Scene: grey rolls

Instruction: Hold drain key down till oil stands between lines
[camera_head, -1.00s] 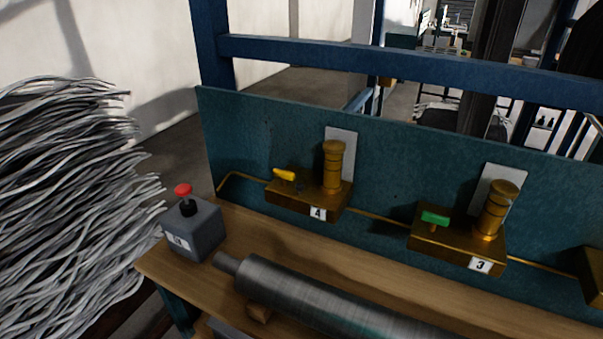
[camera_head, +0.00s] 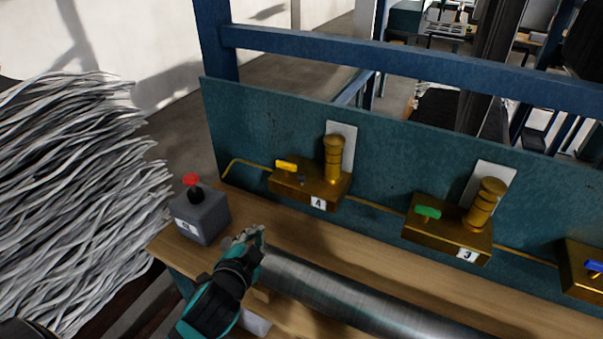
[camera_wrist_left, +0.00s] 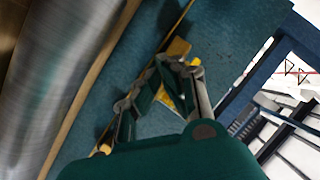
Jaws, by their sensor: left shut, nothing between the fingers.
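Brass drain unit 4 (camera_head: 308,187) has a yellow key (camera_head: 286,165) and an upright brass cylinder (camera_head: 333,160). Brass unit 3 (camera_head: 446,239) has a green key (camera_head: 428,212) and a similar cylinder (camera_head: 484,205). A blue key (camera_head: 594,266) shows on another unit at the right edge. No oil level or lines can be made out. My right gripper is not in view.
A grey box with a red button (camera_head: 192,180) stands at the bench's left end. A grey metal roll (camera_head: 340,295) lies along the front of the wooden bench (camera_head: 300,242). A teal panel (camera_head: 270,120) stands behind the units. Grey strands (camera_head: 80,180) are piled at left.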

